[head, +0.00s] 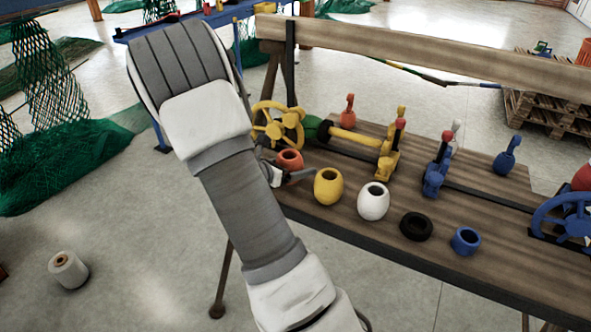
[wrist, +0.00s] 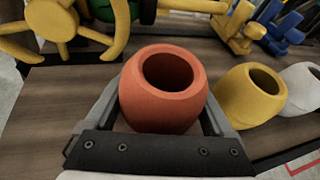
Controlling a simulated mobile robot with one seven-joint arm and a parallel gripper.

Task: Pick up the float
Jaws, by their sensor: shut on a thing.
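An orange-red float (wrist: 166,103), barrel-shaped with a round hole through its top, stands upright between the fingers of my gripper (wrist: 165,115) in the wrist view. The fingers are shut on it, one on each side. In the head view the orange float (head: 290,161) shows at the left end of the wooden bench (head: 440,245), with my gripper (head: 284,172) around it, partly hidden by my arm. I cannot tell whether its base touches the bench top.
A yellow float (head: 328,187) stands close to the right, then a white float (head: 373,202), a black ring (head: 416,226) and a blue ring (head: 466,240). A yellow handwheel (head: 277,126) is just behind my gripper. A wooden beam (head: 430,55) spans the back.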

